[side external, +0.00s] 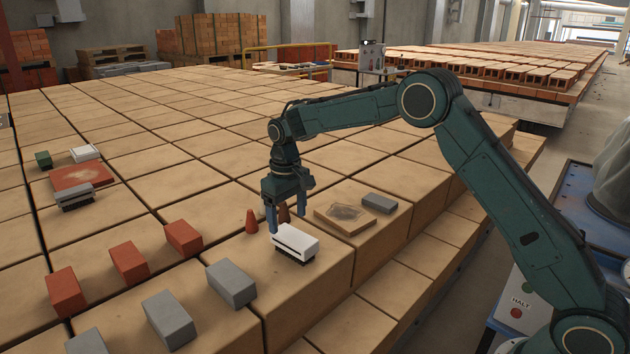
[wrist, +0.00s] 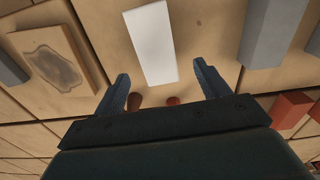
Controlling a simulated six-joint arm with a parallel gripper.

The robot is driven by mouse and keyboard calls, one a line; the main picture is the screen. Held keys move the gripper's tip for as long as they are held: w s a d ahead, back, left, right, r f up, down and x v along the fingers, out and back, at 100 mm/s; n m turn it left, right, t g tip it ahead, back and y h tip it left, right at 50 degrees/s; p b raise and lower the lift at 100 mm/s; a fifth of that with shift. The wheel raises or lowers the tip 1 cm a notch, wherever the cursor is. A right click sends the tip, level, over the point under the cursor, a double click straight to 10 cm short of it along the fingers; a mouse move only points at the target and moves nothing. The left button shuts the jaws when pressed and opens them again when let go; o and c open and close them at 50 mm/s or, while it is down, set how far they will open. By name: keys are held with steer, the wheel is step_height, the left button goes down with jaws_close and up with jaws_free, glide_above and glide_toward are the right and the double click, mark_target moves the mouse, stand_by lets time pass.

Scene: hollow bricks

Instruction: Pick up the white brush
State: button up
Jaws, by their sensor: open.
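The white brush (side external: 296,240) lies on the brick stack near its front edge, white block on top and dark bristles below. It also shows in the wrist view (wrist: 152,43), just beyond the fingertips. My gripper (side external: 288,212) is open and empty, pointing down just behind the brush in the side view. In the wrist view my gripper (wrist: 163,82) has its two fingers spread wide, with the brush ahead and between their lines. One finger overlaps the brush's left end in the side view; I cannot tell whether they touch.
Two small red-brown cones (side external: 252,221) stand beside my gripper. A stained tan slab (side external: 345,217) and a grey block (side external: 379,203) lie to the right. Several red (side external: 129,263) and grey blocks (side external: 231,283) stand front left. A grey brush (side external: 75,196) and another white item (side external: 86,153) lie far left.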

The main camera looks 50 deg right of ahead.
mark_target(290, 234)
steer(key=shift+f, duration=0.6)
steer(key=shift+f, duration=0.1)
steer(key=shift+d+f, duration=0.2)
steer(key=shift+f, duration=2.3)
steer(key=shift+f, duration=0.25)
steer(key=shift+c, duration=0.2)
steer(key=c, duration=1.1)
